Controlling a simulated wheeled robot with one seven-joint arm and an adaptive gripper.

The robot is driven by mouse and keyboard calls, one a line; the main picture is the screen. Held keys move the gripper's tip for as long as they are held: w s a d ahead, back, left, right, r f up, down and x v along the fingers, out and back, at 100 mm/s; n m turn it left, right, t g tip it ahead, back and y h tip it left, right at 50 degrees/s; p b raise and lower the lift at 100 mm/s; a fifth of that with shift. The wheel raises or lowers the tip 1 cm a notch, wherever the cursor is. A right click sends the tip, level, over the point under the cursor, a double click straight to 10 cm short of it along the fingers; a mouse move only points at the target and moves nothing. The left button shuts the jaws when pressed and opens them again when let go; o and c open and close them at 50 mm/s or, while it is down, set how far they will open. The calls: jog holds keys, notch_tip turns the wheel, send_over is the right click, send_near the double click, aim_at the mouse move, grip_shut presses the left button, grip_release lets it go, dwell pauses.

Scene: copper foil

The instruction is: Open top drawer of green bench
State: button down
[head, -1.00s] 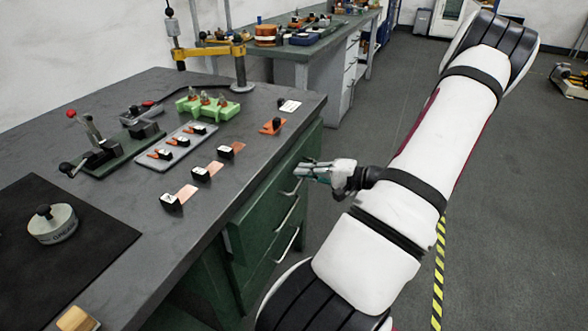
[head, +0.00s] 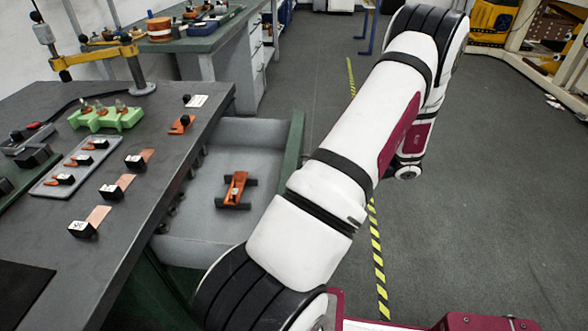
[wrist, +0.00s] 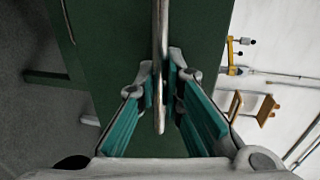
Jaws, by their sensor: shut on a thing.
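The green bench (head: 128,182) has a dark grey top and stands at the left in the head view. Its top drawer (head: 262,135) is pulled well out, showing a grey interior. An orange and black tool (head: 235,190) lies inside on the drawer floor. The drawer's green front (head: 292,150) is partly hidden behind my arm. In the wrist view my gripper (wrist: 162,80) is shut on the metal bar handle (wrist: 160,45) of the green front, with a teal-lined finger on each side. My gripper is hidden in the head view.
On the bench top are a green block with pegs (head: 105,116), a grey tray (head: 76,168) and small dark pieces with copper strips (head: 98,215). Another bench (head: 205,38) stands behind. The floor at right is open, with a yellow-black stripe (head: 376,255).

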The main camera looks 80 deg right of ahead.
jog(key=shift+s, duration=0.6)
jog(key=c, duration=2)
grip_release()
jog(key=shift+d, duration=0.1)
jog(key=shift+o, duration=0.2)
jog(key=v, duration=1.2)
